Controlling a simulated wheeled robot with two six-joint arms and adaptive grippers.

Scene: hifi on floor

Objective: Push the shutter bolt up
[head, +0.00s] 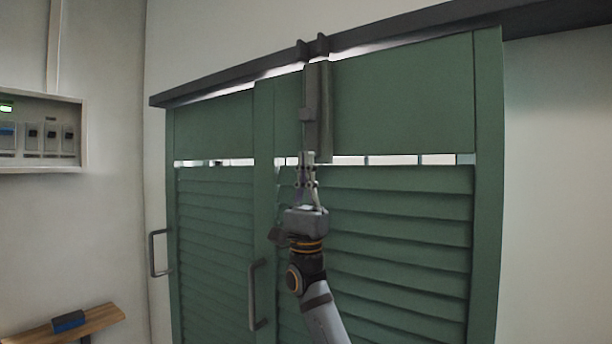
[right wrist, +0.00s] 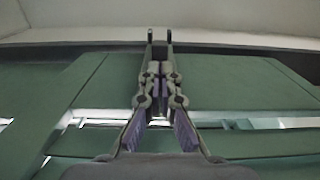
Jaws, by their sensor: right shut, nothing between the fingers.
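The shutter bolt (head: 306,114) is a slim grey vertical piece with a small block on a grey backing plate (head: 324,115), high on the green louvred shutter (head: 400,95). Two small upright prongs (head: 313,47) stand on the dark rail above it. My right gripper (head: 307,155) points upward, shut and empty, just below the bolt's block and in front of the plate's lower end. I cannot tell whether its tips touch the bolt. In the right wrist view my right gripper (right wrist: 159,75) covers most of the bolt area. My left gripper is not in view.
A dark rail (head: 400,32) runs along the shutter's top. A second green leaf (head: 210,125) is at the left. Grey handles (head: 256,295) (head: 153,252) stick out lower down. A switch box (head: 40,130) and a wooden shelf (head: 70,325) with a blue object are at far left.

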